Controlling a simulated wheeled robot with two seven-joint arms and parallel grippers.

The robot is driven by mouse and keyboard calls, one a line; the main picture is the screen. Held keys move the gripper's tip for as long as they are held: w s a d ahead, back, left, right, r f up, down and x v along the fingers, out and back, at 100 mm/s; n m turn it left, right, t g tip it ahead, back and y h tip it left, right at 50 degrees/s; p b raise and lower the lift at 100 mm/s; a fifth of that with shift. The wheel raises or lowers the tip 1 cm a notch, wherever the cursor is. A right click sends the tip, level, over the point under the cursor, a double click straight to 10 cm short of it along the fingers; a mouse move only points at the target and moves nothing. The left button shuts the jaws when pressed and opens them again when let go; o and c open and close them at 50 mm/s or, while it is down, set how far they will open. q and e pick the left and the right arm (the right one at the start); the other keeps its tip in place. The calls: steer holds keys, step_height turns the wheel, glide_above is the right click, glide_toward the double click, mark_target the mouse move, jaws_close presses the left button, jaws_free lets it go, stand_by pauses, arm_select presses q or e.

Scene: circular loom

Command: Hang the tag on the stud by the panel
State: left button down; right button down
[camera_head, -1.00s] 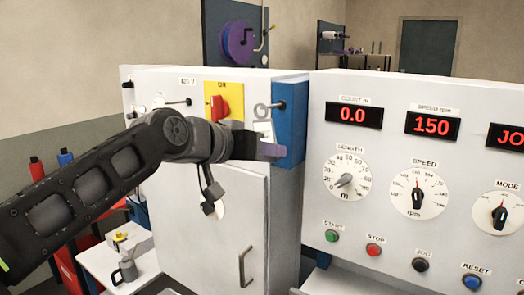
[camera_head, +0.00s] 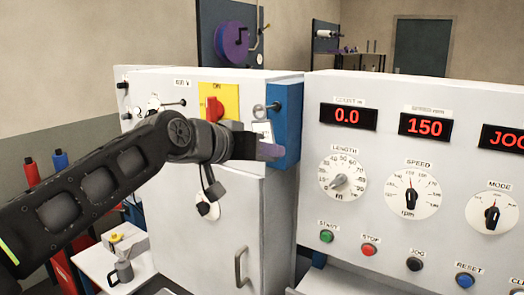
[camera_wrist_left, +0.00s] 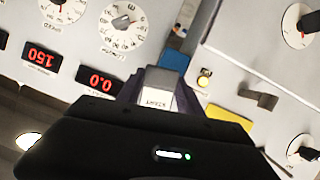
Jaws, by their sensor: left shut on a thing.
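The tag (camera_head: 263,130) is a small pale plate held upright at my left gripper, in front of the cabinet's blue panel (camera_head: 287,125). My left gripper (camera_head: 268,150) has purple fingertips and is shut on the tag. In the left wrist view the tag (camera_wrist_left: 160,97) shows pale, with dark lettering, between the fingers. The stud (camera_head: 275,106) is a thin rod with a dark end on the blue panel, just above the tag. A small ring (camera_head: 259,110) shows at its left end; I cannot tell whether the ring belongs to the tag or goes around the stud. My right gripper is out of view.
A red rotary switch on a yellow plate (camera_head: 231,92) is just left of the tag. The control panel (camera_head: 345,235) with dials, displays and buttons stands to the right. The cabinet door handle (camera_head: 240,267) is below. A small table (camera_head: 92,262) holds a grey mug.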

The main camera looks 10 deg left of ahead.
arm_select(q)
steer(key=shift+f+b, duration=0.25)
steer(key=shift+b, duration=0.1)
stand_by(0.3)
steer(key=c, duration=0.7)
jaws_free()
steer(key=b+v, duration=0.2)
steer(key=v, duration=0.7)
steer(key=shift+f+b, duration=0.25)
steer(key=shift+b, duration=0.1)
